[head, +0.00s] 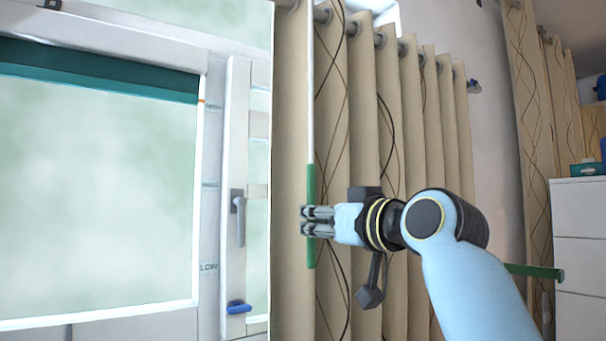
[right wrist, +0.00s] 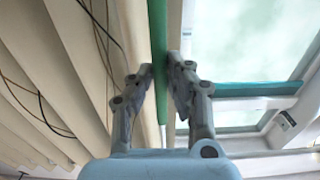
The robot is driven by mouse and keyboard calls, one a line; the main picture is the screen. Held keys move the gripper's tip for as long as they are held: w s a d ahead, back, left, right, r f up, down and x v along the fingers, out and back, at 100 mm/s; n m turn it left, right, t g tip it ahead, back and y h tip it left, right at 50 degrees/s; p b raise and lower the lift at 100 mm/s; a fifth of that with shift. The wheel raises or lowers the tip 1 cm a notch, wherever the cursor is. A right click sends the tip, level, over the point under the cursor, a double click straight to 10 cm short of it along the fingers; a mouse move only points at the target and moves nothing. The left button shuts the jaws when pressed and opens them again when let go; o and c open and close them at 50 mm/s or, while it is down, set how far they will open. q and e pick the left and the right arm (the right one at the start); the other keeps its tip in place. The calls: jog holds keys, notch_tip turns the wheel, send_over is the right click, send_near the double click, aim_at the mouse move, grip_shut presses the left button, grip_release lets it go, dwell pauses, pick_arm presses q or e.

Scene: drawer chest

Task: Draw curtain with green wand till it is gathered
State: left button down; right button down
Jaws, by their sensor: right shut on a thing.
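The beige curtain (head: 361,120) with dark curved lines hangs in folds from a rod, to the right of the window. Its wand has a pale upper shaft (head: 310,90) and a green grip (head: 311,183), and hangs upright at the curtain's left part. My right gripper (head: 308,221) is shut on the green grip, with the grip running between its fingers. In the right wrist view the green wand (right wrist: 158,60) passes between the fingertips (right wrist: 160,72), with the curtain (right wrist: 60,60) on the left. My left gripper is not in view.
A window with a dark green blind (head: 100,72) fills the left side. A narrow casement with a grey handle (head: 239,215) and a blue catch (head: 238,307) stands beside it. A second patterned curtain (head: 535,120) and a white drawer chest (head: 578,230) are at the right.

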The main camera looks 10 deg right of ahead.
jog(key=shift+d, duration=0.1)
jog(key=shift+w+d+p, duration=0.15)
jog(key=shift+w+d, duration=0.2)
jog(key=shift+d, duration=0.55)
jog(key=shift+w+d+p, duration=0.15)
jog(key=shift+w+d, duration=0.2)
jog(key=shift+d, duration=0.7)
jog(key=shift+w+d, duration=0.35)
jog(key=shift+d, duration=0.55)
jog(key=shift+w+d, duration=0.3)
jog(key=shift+d, duration=0.7)
jog(key=shift+w+d, duration=0.35)
jog(key=shift+d, duration=0.5)
jog(key=shift+w+d, duration=0.35)
jog(key=shift+d, duration=0.5)
jog(key=shift+d+b, duration=0.15)
jog(key=shift+b, duration=0.15)
